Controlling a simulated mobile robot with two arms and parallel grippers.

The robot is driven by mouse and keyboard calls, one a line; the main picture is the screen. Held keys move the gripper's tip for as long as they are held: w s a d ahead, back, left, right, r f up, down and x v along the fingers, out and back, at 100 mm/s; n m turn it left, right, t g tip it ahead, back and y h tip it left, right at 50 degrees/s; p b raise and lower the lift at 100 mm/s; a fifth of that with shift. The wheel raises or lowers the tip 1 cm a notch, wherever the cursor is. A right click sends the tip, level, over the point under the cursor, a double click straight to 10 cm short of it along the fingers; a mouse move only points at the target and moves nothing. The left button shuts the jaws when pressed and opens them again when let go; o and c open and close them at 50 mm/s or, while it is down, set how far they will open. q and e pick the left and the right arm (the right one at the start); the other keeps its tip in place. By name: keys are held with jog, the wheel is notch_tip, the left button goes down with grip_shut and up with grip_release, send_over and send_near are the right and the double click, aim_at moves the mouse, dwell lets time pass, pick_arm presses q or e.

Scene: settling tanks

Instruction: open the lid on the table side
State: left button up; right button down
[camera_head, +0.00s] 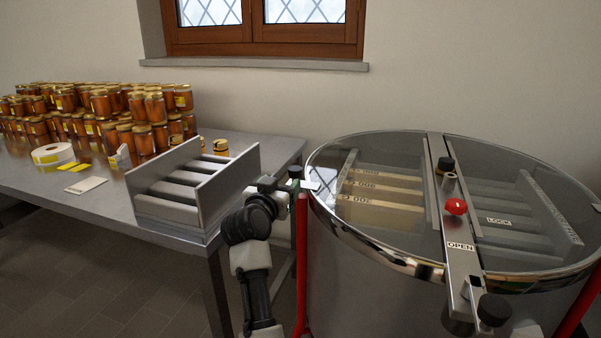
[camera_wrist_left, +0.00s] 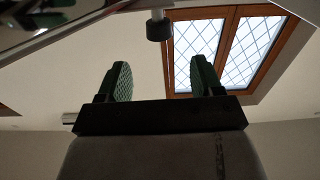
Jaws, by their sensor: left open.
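The round steel tank (camera_head: 365,285) stands at the right with two clear lids, one each side of a central metal bar. The table-side lid (camera_head: 370,160) is the left one and lies flat, closed. Its black knob (camera_head: 295,171) is at the rim nearest the table; a black knob on a metal stem also shows in the left wrist view (camera_wrist_left: 158,27). My left gripper (camera_head: 290,186) is at that rim, close to the knob. In the left wrist view its green-padded fingers (camera_wrist_left: 162,75) are apart and empty, with the knob beyond the tips. My right gripper is not in view.
The steel table (camera_head: 110,205) holds stacked honey jars (camera_head: 100,110), a label roll (camera_head: 53,155) and a metal rack (camera_head: 195,190) left of my arm. The far lid (camera_head: 520,180) is closed.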

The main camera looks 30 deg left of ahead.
aim_at(292, 172)
pick_arm(q)
jog(key=x, duration=1)
jog(key=shift+d, duration=0.15)
